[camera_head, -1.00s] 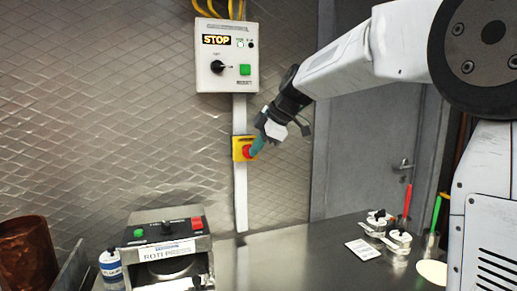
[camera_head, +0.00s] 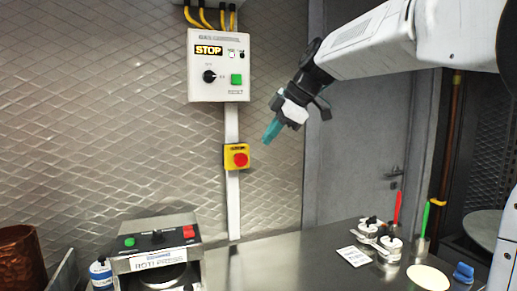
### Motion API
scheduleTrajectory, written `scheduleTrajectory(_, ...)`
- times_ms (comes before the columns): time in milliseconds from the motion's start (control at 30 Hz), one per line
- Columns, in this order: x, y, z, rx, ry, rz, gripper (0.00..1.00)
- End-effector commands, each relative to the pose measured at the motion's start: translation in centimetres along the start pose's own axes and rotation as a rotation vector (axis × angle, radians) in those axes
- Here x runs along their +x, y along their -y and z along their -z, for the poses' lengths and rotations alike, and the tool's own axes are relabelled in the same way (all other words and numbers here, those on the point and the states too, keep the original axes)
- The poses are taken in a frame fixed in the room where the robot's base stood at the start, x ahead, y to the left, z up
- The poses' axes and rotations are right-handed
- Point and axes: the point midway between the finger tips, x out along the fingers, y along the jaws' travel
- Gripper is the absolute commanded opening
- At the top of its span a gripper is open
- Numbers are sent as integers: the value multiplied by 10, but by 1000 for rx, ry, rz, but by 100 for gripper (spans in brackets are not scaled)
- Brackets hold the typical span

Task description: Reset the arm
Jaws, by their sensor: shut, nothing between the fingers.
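My gripper (camera_head: 271,131) has teal fingertips and is shut with nothing in it. It hangs in the air in front of the wall, tilted down to the left. It is up and to the right of the red emergency button (camera_head: 240,159) on its yellow box, with a gap between them in the picture. My arm reaches in from the upper right, bent down at the wrist. The grey control box (camera_head: 217,90) above the button shows STOP on its display and has a black knob and a green button.
The roti press (camera_head: 160,242) stands on the steel counter (camera_head: 265,262) at lower left, beside a copper pot (camera_head: 20,262) and a small blue-white can (camera_head: 101,274). White-lidded jars (camera_head: 389,248), a card (camera_head: 354,256) and red and green handled tools sit at right. The middle counter is clear.

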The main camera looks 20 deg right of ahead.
Motion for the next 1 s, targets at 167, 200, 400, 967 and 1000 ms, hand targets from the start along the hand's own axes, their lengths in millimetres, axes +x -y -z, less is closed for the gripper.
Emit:
scheduleTrajectory(167,-12,0,1,-2,-1,0,0)
scheduleTrajectory(200,-13,0,2,-2,-1,0,0)
scheduleTrajectory(400,-13,0,2,-3,-1,1,0)
scheduleTrajectory(967,8,27,-20,407,68,60,0)
scheduleTrajectory(1000,14,43,-27,515,102,78,0)
